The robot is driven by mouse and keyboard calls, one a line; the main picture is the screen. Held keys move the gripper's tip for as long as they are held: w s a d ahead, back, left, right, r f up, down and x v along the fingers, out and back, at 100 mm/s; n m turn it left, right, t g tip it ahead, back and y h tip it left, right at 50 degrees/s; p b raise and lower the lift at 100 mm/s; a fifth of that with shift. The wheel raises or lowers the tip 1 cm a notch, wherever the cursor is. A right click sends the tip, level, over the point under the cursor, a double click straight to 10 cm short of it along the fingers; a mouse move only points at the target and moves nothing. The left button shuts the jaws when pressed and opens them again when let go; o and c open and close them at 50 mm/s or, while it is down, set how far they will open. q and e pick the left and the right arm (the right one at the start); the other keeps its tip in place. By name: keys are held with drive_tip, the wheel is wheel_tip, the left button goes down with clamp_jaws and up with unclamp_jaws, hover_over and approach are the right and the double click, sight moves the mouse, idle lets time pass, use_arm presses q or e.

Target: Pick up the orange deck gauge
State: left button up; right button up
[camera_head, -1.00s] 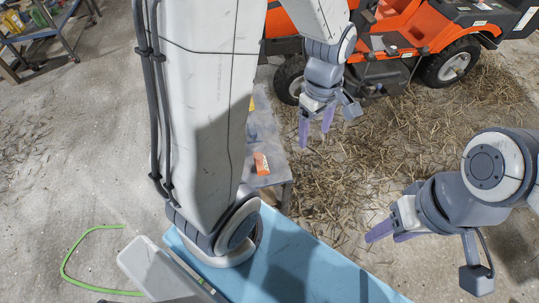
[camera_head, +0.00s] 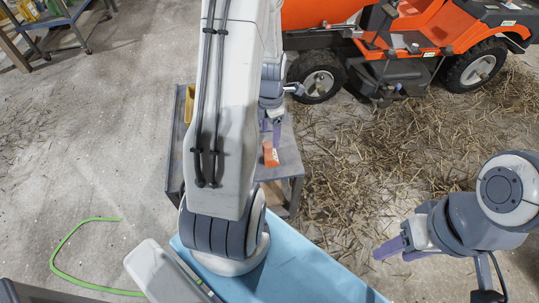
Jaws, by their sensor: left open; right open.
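The orange deck gauge (camera_head: 270,155) is a small orange piece on the grey low table (camera_head: 291,158) beyond my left arm. My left gripper (camera_head: 271,140) points down with its purple fingers right at or just above the far end of the gauge. Its jaws are open, and part of it is hidden behind my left arm link. I cannot tell whether the fingers touch the gauge. My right gripper (camera_head: 390,250) is open and empty on the right, over the floor and well away from the gauge.
An orange ride-on mower (camera_head: 410,40) stands behind, on straw-covered floor. A light blue surface (camera_head: 290,270) lies in front, with a grey case (camera_head: 160,272) at its left. A green hose (camera_head: 65,245) lies on the left floor. A yellow item (camera_head: 189,103) is on the table's far left.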

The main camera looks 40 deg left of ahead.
sight(269, 144)
use_arm(q)
wheel_tip(269, 144, down, 5)
drive_tip(key=shift+a+b, duration=0.15)
drive_tip(key=shift+b, duration=0.7)
clamp_jaws()
idle(0.8)
